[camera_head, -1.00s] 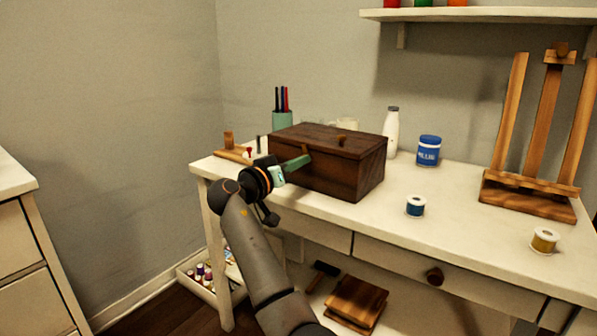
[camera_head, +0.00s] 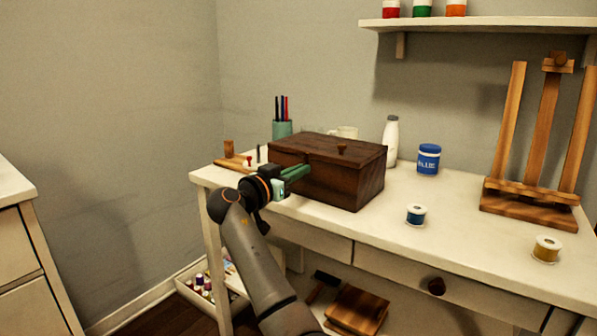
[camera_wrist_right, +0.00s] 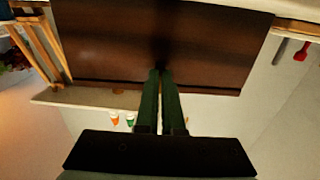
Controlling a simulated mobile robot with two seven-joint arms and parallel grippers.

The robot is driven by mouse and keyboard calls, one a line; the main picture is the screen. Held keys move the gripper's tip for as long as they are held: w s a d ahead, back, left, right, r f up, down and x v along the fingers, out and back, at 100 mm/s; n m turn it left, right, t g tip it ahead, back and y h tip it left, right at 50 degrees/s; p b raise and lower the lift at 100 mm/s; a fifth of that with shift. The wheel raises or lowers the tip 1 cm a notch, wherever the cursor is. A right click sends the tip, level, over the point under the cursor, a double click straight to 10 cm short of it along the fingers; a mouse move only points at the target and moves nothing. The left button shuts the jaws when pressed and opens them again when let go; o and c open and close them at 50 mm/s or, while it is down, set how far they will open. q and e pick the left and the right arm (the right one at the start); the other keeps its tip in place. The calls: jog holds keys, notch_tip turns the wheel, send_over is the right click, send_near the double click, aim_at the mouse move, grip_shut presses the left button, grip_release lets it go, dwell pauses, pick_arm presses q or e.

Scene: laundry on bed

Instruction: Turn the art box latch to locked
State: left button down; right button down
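The art box (camera_head: 345,182) is a dark brown wooden box with its lid down, standing on the white desk. My right gripper (camera_head: 303,170) is at the box's front face, near the lid's front edge. In the right wrist view its two green fingers (camera_wrist_right: 161,75) lie close together, with a narrow gap between them, and their tips reach the brown box front (camera_wrist_right: 110,45). The latch is hidden at the fingertips, so I cannot tell whether they grip it. My left gripper is not in view.
The desktop right of the box is mostly clear.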

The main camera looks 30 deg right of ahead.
jog(key=c, duration=1)
grip_release()
jog(key=shift+c, duration=0.2)
jog(key=p+v, duration=0.3)
jog(key=v, duration=0.9)
jog(key=shift+a, duration=0.2)
jog(key=shift+s, duration=0.1)
